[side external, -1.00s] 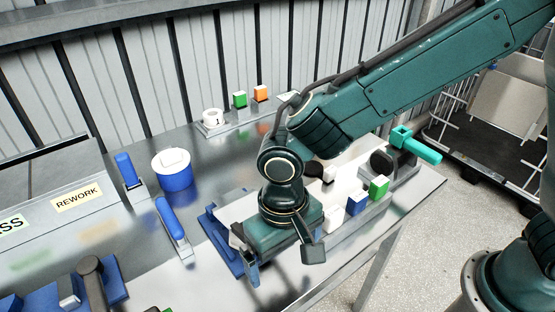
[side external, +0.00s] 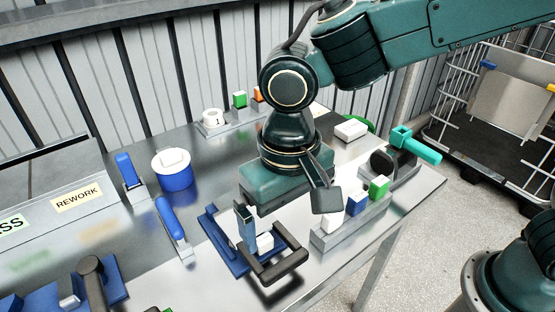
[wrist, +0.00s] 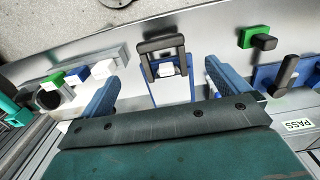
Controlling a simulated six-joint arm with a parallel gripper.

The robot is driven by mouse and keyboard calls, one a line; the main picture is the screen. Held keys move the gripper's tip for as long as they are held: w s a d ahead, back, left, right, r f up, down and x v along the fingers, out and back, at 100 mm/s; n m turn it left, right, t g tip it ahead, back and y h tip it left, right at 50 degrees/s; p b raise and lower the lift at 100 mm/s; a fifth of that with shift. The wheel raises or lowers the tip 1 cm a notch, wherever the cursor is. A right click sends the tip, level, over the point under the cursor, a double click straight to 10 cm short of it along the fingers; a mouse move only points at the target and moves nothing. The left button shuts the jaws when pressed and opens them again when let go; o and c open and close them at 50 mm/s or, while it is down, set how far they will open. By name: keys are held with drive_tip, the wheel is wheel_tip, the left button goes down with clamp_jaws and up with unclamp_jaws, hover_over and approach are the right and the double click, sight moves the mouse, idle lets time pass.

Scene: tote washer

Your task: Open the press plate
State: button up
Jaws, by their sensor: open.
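The fixture that looks like the press has a blue base (side external: 212,238) and a dark U-shaped frame (side external: 284,268), which lies low at its front. A small white block (side external: 265,242) sits inside the frame. The wrist view also shows the dark frame (wrist: 160,46), the white block (wrist: 167,69) and the blue-edged base (wrist: 172,93). My gripper (side external: 252,240) is open and empty above the fixture. In the wrist view its blue fingers (wrist: 162,76) stand wide apart, with the fixture between and beyond them. One finger is mostly hidden in the side view.
A grey rack (side external: 348,226) with white, blue and green blocks stands close on the right. A teal-handled clamp (side external: 415,145) is at the right edge. Blue levers (side external: 171,220) and a blue-and-white tub (side external: 173,170) stand left. Bare metal table lies between the levers and fixture.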

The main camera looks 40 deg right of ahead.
drive_tip(key=d+r+t+y, duration=0.1)
drive_tip(key=d+r, duration=0.3)
drive_tip(key=d, duration=0.2)
drive_tip(key=d+r+t, duration=0.1)
drive_tip(key=d+r, duration=0.2)
drive_tip(key=d, duration=0.3)
drive_tip(key=s+d+t, duration=0.1)
drive_tip(key=s+d, duration=0.2)
drive_tip(key=d, duration=0.4)
drive_tip(key=s+d+r+t, duration=0.1)
drive_tip(key=s+d, duration=0.3)
drive_tip(key=d, duration=0.3)
drive_tip(key=shift+r+t, duration=0.3)
drive_tip(key=shift+s, duration=0.15)
drive_tip(key=shift+t+h, duration=0.5)
drive_tip(key=s+d, duration=0.1)
drive_tip(key=s+d+f, duration=0.1)
drive_tip(key=s+d, duration=0.1)
drive_tip(key=shift+s+f, duration=0.1)
drive_tip(key=shift+s, duration=0.05)
